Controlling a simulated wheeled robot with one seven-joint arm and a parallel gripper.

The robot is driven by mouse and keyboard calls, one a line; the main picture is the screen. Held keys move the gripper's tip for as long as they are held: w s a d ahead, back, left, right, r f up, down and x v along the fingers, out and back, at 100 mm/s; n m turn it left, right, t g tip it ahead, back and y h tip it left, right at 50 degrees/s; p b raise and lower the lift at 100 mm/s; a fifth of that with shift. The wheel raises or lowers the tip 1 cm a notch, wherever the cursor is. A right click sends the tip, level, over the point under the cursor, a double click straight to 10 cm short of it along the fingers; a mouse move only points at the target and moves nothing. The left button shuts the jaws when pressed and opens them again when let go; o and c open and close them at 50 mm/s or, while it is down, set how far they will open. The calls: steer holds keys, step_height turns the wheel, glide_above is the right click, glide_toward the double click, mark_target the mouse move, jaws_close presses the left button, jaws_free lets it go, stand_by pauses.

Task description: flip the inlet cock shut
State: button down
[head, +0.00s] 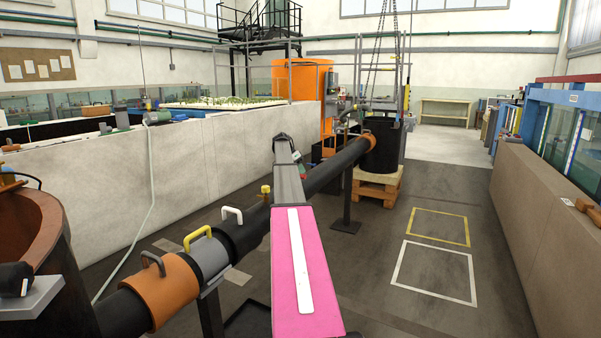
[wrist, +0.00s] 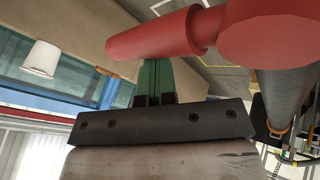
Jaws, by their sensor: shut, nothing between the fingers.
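In the wrist view a thick red lever (wrist: 160,34) reaches left from a round red hub (wrist: 270,32); it looks like the handle of the inlet cock. My gripper (wrist: 154,76) has green fingers that are together and empty. The red lever crosses in front of their far ends, so the tips are hidden. Whether the fingers touch the lever I cannot tell. In the head view I cannot make out the red lever or my fingers; my own pink and grey arm blocks the middle.
A long black pipe (head: 334,172) runs diagonally, with an orange collar (head: 163,292) and handles on it. A black tank (head: 382,152) stands on a wooden pallet (head: 377,185). A pale flume wall (head: 225,160) lies left, a brown one (head: 530,200) right. Taped floor beside the pallet is clear.

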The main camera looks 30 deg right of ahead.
steer(key=w+d+r, duration=0.5)
steer(key=w+r, duration=0.2)
steer(key=r, duration=0.2)
steer(key=shift+d, duration=0.2)
stand_by(0.7)
